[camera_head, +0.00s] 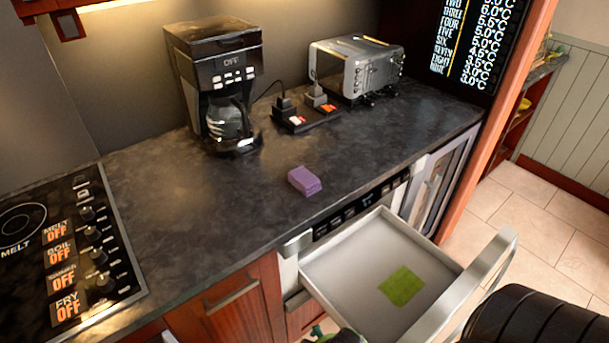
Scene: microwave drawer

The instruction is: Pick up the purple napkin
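The purple napkin (304,181) is a small folded block. It lies on the dark stone countertop (215,240), close to the counter's front edge and above the open drawer. Nothing touches it from above. Neither of my grippers can be made out in the head view. A small dark and green piece shows at the bottom edge beside the drawer; I cannot tell what it is.
The metal drawer (345,268) is pulled out, with a green cloth (401,286) inside. Its handle (470,285) juts forward. A coffee maker (215,85), chargers (305,112) and a toaster (357,67) stand behind. A stovetop (65,245) is at left. The counter around the napkin is clear.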

